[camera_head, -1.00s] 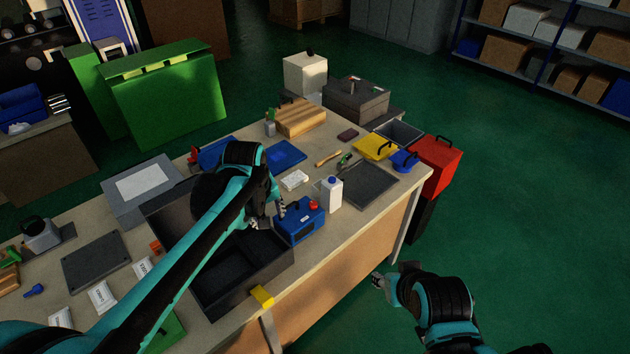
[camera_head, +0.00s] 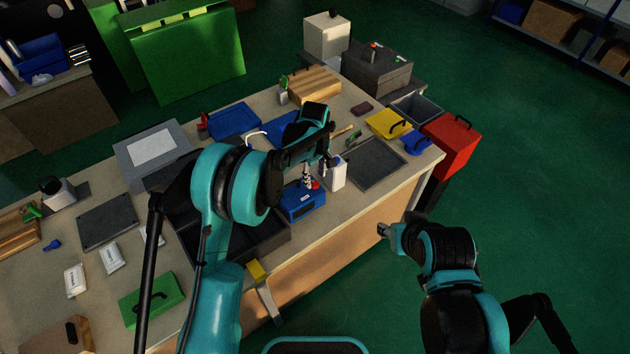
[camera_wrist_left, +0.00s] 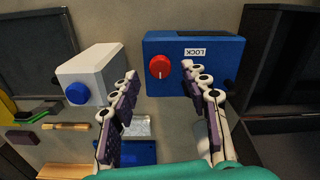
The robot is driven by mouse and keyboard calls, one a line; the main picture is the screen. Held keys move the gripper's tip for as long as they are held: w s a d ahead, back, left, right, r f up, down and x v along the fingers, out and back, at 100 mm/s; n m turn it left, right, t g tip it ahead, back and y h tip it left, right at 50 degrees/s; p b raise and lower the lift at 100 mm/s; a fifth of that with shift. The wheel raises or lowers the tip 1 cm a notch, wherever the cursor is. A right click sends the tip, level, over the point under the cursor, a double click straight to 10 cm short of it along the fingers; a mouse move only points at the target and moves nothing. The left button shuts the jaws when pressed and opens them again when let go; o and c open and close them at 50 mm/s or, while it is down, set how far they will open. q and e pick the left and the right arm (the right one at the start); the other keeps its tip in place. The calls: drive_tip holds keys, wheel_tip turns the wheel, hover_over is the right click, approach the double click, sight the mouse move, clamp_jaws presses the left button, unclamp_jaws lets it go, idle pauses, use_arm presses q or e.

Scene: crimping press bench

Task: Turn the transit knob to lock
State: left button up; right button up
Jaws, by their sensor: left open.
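The red transit knob (camera_wrist_left: 160,67) sits on the blue press box (camera_wrist_left: 222,78), beside a white label reading LOCK (camera_wrist_left: 194,52), in the left wrist view. A pale line crosses the knob's face. The box also shows in the head view (camera_head: 303,205), with its red knob (camera_head: 315,184) partly behind my fingers. My left gripper (camera_wrist_left: 165,85) is open. Its two fingers point at the box with the knob between them in the picture; I see no contact. In the head view my left gripper (camera_head: 309,178) is just above the box. My right gripper (camera_head: 384,230) is off the bench's front edge.
A white bottle with a blue cap (camera_wrist_left: 90,75) stands close beside the box. A dark open tray (camera_head: 265,238) lies on the other side. A grey mat (camera_head: 375,163) lies to the right. A yellow block (camera_head: 256,270) is at the tray's front edge.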

sight(315, 185)
use_arm(q)
drive_tip(key=shift+f, duration=1.35)
clamp_jaws()
